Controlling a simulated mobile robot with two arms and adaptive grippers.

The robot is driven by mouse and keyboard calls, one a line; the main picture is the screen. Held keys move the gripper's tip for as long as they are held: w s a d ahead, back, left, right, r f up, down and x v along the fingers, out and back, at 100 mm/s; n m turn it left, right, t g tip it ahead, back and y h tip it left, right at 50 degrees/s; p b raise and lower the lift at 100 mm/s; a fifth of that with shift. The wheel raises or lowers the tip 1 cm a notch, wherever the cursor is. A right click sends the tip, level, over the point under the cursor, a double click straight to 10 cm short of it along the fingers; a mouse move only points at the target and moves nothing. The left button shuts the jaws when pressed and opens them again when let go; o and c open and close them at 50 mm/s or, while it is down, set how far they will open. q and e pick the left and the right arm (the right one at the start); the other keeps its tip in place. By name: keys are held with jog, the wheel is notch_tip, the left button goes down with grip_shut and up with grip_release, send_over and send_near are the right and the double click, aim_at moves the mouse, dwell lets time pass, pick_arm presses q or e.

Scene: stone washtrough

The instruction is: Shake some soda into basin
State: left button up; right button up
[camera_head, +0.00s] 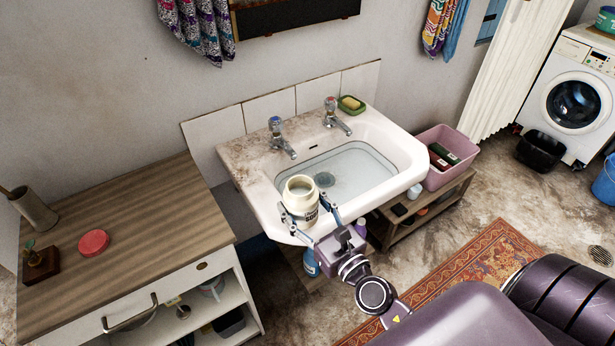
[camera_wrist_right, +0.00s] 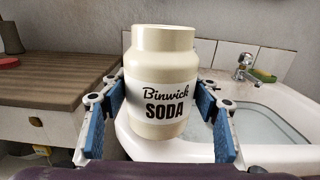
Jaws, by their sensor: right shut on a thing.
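A cream soda jar (camera_head: 300,196), labelled "Binwick SODA", is upright with its mouth open and no lid on it. My right gripper (camera_head: 311,217) is shut on the jar and holds it at the near left rim of the white basin (camera_head: 408,160). The basin holds clear, shallow water over a dark drain. In the right wrist view the jar (camera_wrist_right: 166,90) stands upright between the blue finger pads, with the basin rim (camera_wrist_right: 137,147) behind it. My left gripper is not in view.
A wooden-topped cabinet (camera_head: 120,232) stands left of the basin, with a round red lid-like disc (camera_head: 93,243) on it. Two taps (camera_head: 281,138) and a green soap dish (camera_head: 351,105) are at the basin's back. A pink tub (camera_head: 452,153) stands to the right.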

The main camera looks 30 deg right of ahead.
jog(key=s+a+r+b, duration=0.2)
jog(key=s+a, duration=0.2)
jog(key=s, duration=0.5)
jog(key=w+d, duration=0.1)
jog(key=w, duration=0.2)
jog(key=w+d+f+p, duration=0.1)
jog(key=w+d, duration=0.1)
jog(key=w, duration=0.2)
jog(key=w+d+p, duration=0.1)
jog(key=w+d, duration=0.1)
jog(key=w, duration=0.1)
jog(key=shift+w+d+f, duration=0.1)
jog(key=shift+w+f, duration=0.1)
jog(key=shift+w, duration=0.1)
jog(key=w+d+f+m+g+h, duration=0.1)
jog(key=w+d+f+m, duration=0.2)
jog(key=w+d, duration=0.5)
jog(key=shift+w+d+f+m+p, duration=0.35)
jog(key=shift+w+m, duration=0.25)
jog(key=shift+w, duration=0.5)
jog(key=shift+a, duration=0.15)
jog(key=shift+p, duration=0.3)
